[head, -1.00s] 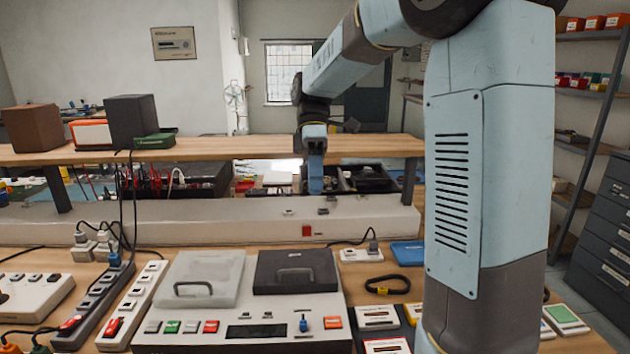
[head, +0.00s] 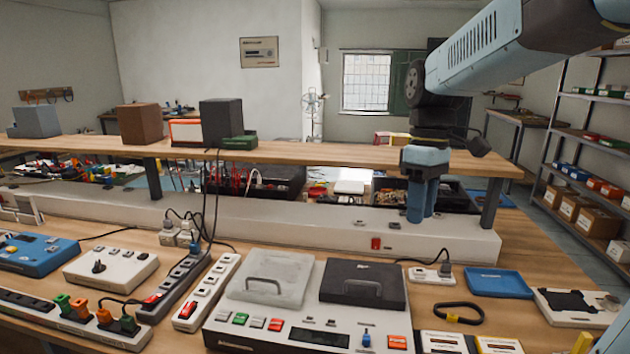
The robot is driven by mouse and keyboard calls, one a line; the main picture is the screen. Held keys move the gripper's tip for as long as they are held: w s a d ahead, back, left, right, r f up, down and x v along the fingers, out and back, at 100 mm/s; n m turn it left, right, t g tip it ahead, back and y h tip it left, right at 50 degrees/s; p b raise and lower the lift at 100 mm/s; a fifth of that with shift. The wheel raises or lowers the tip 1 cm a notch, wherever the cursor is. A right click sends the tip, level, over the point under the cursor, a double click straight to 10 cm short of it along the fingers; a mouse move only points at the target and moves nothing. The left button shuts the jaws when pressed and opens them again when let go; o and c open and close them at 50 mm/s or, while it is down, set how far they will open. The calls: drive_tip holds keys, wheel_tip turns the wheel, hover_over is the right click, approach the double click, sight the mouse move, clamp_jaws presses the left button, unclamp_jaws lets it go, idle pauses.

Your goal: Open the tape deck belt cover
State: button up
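The tape deck (head: 309,332) is a pale unit lying on the bench at lower centre, with coloured buttons along its front. On its top are a light grey, cloudy cover (head: 270,279) with a handle at left and a dark cover (head: 364,284) with a handle at right. Both lie flat and look closed. I cannot tell which of them is the belt cover. My gripper (head: 422,218) points down, above and behind the deck, near the long white rail, and touches neither cover. Its blue fingers look close together, but their opening is unclear. I see nothing held.
A black belt loop (head: 458,312), a blue tray (head: 498,282) and a small white socket block (head: 430,275) lie right of the deck. Power strips (head: 207,290) with cables stand at left. A raised wooden shelf (head: 330,151) crosses behind. The air above the deck is clear.

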drive_tip(key=s+d+m+t, duration=0.4)
drive_tip(key=s+m+t, duration=0.2)
drive_tip(key=s+m, duration=0.15)
drive_tip(key=n+g, duration=0.7)
drive_tip(key=n, duration=0.7)
hover_over(361, 292)
drive_tip(key=w+x, duration=0.1)
drive_tip(key=x, duration=0.6)
drive_tip(key=w+x, duration=0.2)
drive_tip(key=x, duration=0.4)
drive_tip(key=w+f+x, duration=0.1)
drive_tip(key=x, duration=0.6)
drive_tip(key=shift+w+d+f, duration=0.25)
drive_tip(key=shift+d+f, duration=0.15)
drive_tip(key=shift+c, duration=0.3)
clamp_jaws()
